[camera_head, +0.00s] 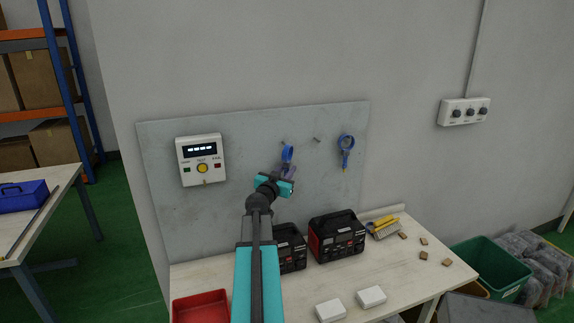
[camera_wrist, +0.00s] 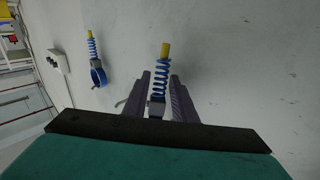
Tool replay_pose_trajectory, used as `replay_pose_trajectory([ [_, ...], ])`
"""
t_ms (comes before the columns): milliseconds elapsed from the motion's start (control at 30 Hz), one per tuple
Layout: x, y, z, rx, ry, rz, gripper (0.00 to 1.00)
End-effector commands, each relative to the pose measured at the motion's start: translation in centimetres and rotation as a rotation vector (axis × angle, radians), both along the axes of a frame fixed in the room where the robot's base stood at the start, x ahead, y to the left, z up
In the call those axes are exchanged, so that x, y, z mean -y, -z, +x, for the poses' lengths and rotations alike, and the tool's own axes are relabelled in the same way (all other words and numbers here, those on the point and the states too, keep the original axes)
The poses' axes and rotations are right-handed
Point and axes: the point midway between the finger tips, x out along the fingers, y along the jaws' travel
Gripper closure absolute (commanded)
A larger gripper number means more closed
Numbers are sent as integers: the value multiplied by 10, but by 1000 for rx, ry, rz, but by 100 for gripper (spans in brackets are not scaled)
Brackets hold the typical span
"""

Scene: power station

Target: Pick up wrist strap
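One blue wrist strap (camera_head: 287,153) hangs on the grey wall board, just beyond my gripper (camera_head: 285,179). In the wrist view, this strap's blue coiled cord (camera_wrist: 160,83) with a yellow end lies between the two dark fingers of my gripper (camera_wrist: 160,92). The fingers stand apart, one on each side of the cord, and do not appear closed on it. The strap's lower part is hidden by the gripper. A second blue wrist strap (camera_head: 346,147) hangs farther right on the board; it also shows at left in the wrist view (camera_wrist: 98,73).
A white tester box (camera_head: 201,160) is mounted on the board (camera_head: 235,210) to the left. Below, the workbench (camera_head: 395,268) holds two black-and-red units (camera_head: 336,238), a red tray (camera_head: 201,307) and white boxes (camera_head: 371,296). An empty peg (camera_head: 317,140) sits between the straps.

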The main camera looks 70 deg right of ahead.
Motion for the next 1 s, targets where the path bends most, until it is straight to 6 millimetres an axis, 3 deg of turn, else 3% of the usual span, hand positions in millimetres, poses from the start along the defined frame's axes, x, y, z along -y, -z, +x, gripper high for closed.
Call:
replay_pose_trajectory([
  [433,0,0,0,0,0,0,75],
  [467,0,0,0,0,0,0,77],
  [600,0,0,0,0,0,0,100],
  [1000,0,-2,0,1,0,0,100],
])
